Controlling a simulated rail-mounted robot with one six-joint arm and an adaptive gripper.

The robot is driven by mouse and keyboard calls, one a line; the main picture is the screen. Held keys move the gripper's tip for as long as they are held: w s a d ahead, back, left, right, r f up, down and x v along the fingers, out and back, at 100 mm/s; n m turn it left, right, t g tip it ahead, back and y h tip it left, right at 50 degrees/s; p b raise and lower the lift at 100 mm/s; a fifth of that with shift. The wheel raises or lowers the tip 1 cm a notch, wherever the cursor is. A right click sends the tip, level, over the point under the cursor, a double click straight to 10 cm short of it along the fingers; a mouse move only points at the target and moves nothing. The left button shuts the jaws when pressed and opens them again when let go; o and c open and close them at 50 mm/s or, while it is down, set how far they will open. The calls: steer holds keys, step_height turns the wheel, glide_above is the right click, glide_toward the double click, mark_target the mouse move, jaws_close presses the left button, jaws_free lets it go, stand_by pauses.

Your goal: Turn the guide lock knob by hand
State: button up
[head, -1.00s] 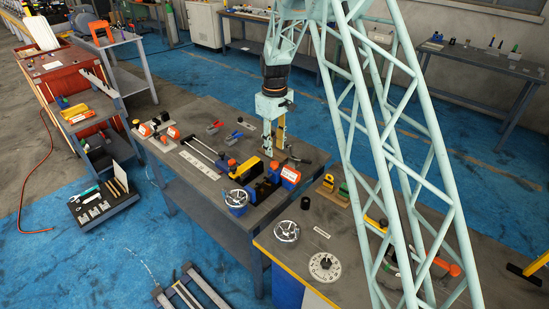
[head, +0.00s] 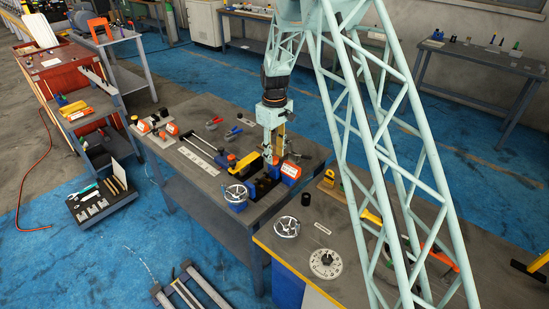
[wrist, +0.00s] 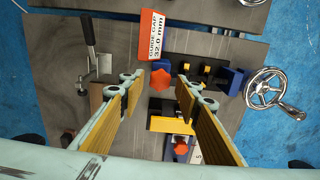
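The guide lock knob appears to be the lobed orange-red knob (wrist: 160,80) in the wrist view, between my gripper's two fingers and beside an orange-and-white sign (wrist: 155,38) reading "GUIDE GAP 32.0 mm". My gripper (wrist: 160,84) is open, with a clear gap on each side of the knob and no visible contact. How far the fingertips stand above it cannot be told. In the head view my gripper (head: 275,154) points down at the fixture behind the orange sign (head: 290,170). The knob is hard to make out there.
A yellow block (wrist: 170,125) and a second red knob (wrist: 181,147) lie nearer in the wrist view. A handwheel (wrist: 268,88) is to the right and a lever clamp (wrist: 92,60) to the left. A neighbouring bench holds a numbered dial (head: 326,264).

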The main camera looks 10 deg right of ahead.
steer(key=shift+f, duration=0.5)
steer(key=shift+f, duration=0.1)
steer(key=c, duration=0.7)
